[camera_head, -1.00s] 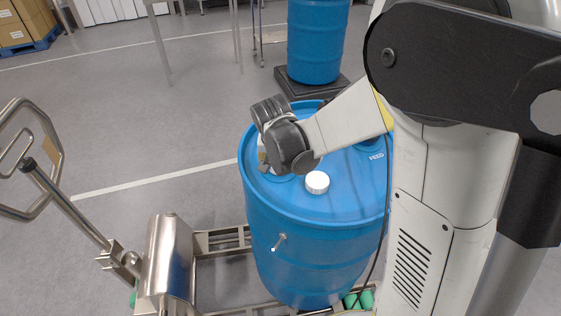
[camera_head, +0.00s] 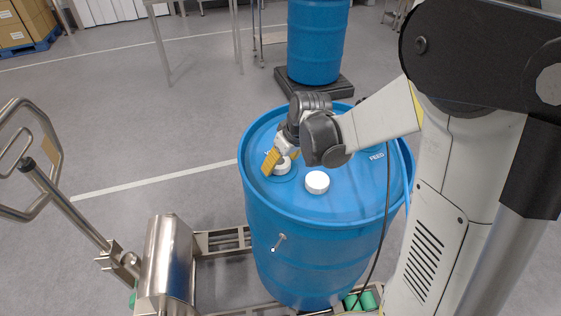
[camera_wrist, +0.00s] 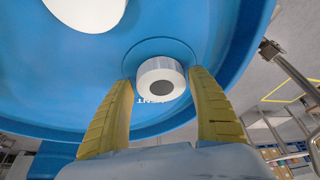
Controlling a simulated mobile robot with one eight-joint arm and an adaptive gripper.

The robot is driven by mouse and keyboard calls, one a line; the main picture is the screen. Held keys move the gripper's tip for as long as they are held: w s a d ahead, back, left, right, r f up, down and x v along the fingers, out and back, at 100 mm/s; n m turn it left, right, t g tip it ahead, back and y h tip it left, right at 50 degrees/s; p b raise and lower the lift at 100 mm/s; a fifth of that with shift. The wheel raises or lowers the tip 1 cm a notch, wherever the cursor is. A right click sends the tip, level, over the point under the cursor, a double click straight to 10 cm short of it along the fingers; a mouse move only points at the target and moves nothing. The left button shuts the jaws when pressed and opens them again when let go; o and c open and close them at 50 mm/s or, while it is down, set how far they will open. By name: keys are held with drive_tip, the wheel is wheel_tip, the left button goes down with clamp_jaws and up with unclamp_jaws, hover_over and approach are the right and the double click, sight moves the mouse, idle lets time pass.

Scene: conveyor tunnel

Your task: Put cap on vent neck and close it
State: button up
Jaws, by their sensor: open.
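The white cap (camera_head: 317,182) lies on the blue drum's lid, toward its near side. In the wrist view it is probably the large white disc (camera_wrist: 90,8) cut off at the top left. The white vent neck (camera_head: 282,168), with a dark round centre, stands on the lid left of the cap. It also shows in the wrist view (camera_wrist: 155,72) beside partly hidden "VENT" lettering. My gripper (camera_head: 282,158) is open and empty at the neck. In the wrist view its yellow fingers (camera_wrist: 161,88) stand either side of the neck; contact cannot be told.
The blue drum (camera_head: 300,235) stands on a metal frame with a steel handle (camera_head: 60,190) at left. Its lid carries a "FEED" label (camera_head: 377,156) at right. A second blue drum (camera_head: 316,45) stands behind on a dark platform (camera_head: 340,85). Open floor lies left.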

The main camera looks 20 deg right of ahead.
drive_tip(key=shift+c, duration=0.5)
drive_tip(key=c, duration=1)
drive_tip(key=m+h, duration=0.1)
drive_tip(key=m, duration=0.2)
drive_tip(key=shift+a, duration=0.15)
drive_tip(key=shift+m+h, duration=0.5)
drive_tip(key=shift+m, duration=0.6)
drive_tip(key=m+h, duration=0.1)
drive_tip(key=m, duration=0.3)
drive_tip(key=shift+h, duration=0.3)
drive_tip(key=shift+m, duration=0.6)
